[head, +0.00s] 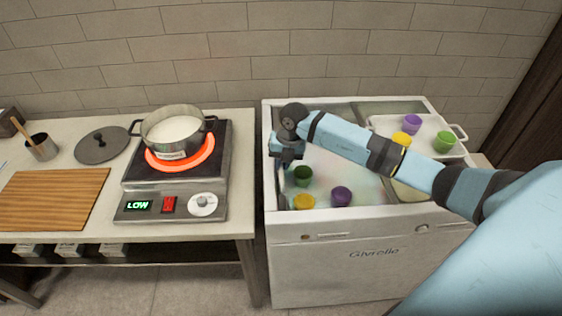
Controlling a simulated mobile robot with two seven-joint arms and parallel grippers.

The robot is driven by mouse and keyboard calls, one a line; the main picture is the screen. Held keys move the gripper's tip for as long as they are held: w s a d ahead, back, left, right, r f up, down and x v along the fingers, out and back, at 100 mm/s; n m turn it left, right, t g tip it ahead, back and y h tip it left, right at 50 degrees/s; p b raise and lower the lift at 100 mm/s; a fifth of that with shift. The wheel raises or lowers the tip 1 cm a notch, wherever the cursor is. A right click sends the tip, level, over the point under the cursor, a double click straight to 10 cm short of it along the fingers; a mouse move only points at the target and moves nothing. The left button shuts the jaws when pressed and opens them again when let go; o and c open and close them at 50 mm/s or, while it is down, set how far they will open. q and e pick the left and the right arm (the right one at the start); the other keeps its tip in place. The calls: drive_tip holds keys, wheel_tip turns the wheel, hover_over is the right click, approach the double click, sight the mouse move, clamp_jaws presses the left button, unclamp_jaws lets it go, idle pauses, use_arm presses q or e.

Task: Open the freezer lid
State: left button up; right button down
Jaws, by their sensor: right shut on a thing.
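The white chest freezer (370,260), marked Givrelle, stands right of the stove counter. Its top has a pale, see-through lid (345,170); how far it stands open I cannot tell. My right arm reaches in from the right across the freezer top. My right gripper (284,168) points down at the freezer's left inner edge, shut on what looks like the lid's handle, mostly hidden by the fingers. Green (303,176), yellow (304,202) and purple (341,196) cups show in the freezer's left part. My left gripper is out of view.
A white tray (455,153) with purple, yellow and green cups is at the freezer's right, partly behind my arm. On the counter at left are a pot (172,113) on a glowing burner, a round lid (101,146) and a wooden board (55,198).

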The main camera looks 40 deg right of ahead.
drive_tip(key=p, duration=0.2)
hover_over(364, 171)
drive_tip(key=a, duration=0.1)
drive_tip(key=shift+w+a, duration=0.15)
drive_tip(key=shift+w, duration=0.15)
drive_tip(key=shift+s+d, duration=0.4)
drive_tip(key=shift+d, duration=0.25)
drive_tip(key=c, duration=1.1)
unclamp_jaws()
drive_tip(key=r, duration=0.4)
drive_tip(key=s+d+r, duration=0.1)
drive_tip(key=r, duration=0.4)
drive_tip(key=d+r, duration=0.1)
drive_tip(key=r, duration=0.3)
drive_tip(key=shift+s+d+r, duration=0.15)
drive_tip(key=shift+s+r, duration=0.1)
drive_tip(key=shift+r, duration=0.05)
